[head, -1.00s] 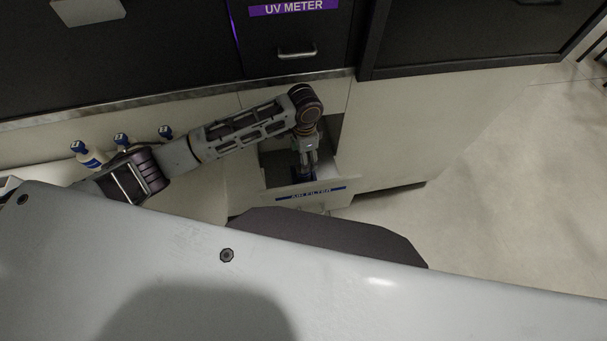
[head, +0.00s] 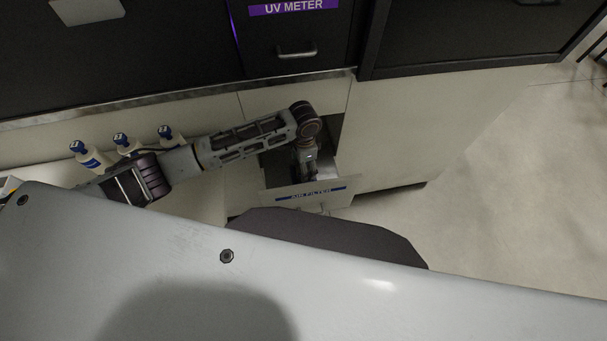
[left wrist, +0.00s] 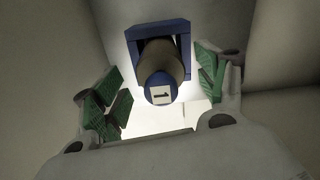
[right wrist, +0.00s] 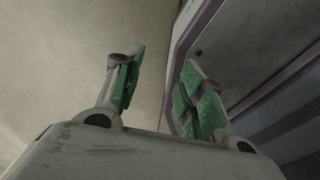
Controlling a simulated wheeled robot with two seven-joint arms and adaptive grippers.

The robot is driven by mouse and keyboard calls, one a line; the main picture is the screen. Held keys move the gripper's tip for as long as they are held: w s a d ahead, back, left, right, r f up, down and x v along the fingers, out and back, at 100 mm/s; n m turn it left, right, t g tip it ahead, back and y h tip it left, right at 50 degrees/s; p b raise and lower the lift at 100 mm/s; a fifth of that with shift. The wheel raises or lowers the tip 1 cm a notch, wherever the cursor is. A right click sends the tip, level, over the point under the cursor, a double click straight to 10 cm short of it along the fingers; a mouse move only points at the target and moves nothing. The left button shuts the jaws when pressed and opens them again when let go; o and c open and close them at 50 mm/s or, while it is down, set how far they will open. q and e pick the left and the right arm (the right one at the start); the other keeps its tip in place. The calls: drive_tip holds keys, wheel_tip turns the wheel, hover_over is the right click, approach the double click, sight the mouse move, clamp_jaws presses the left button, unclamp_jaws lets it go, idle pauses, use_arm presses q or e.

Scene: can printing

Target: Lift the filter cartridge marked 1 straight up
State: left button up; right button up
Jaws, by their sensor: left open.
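The filter cartridge marked 1 (left wrist: 160,88) shows in the left wrist view, with a blue cap bearing a white "1" label and a paler body. It sits in a square blue holder (left wrist: 184,42). My left gripper (left wrist: 155,97) is open, with one green-padded finger on each side of the cartridge; I see gaps on both sides. In the head view my left gripper (head: 304,174) points down into the open drawer labelled AIR FILTER (head: 335,189), and the cartridge is hidden there. My right gripper (right wrist: 160,90) is open and empty in the right wrist view.
Several blue-capped bottle-like items (head: 122,142) stand left of the drawer, near my left forearm. A dark UV METER cabinet (head: 293,30) is above the drawer. The drawer walls are close around my left gripper. Open floor (head: 490,170) lies to the right.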

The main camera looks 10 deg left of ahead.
use_arm(q)
wheel_tip(320, 180, down, 4)
use_arm(e)
drive_tip(key=shift+w, duration=1.05)
use_arm(q)
drive_tip(key=shift+c, duration=0.4)
use_arm(e)
drive_tip(key=shift+s, duration=0.15)
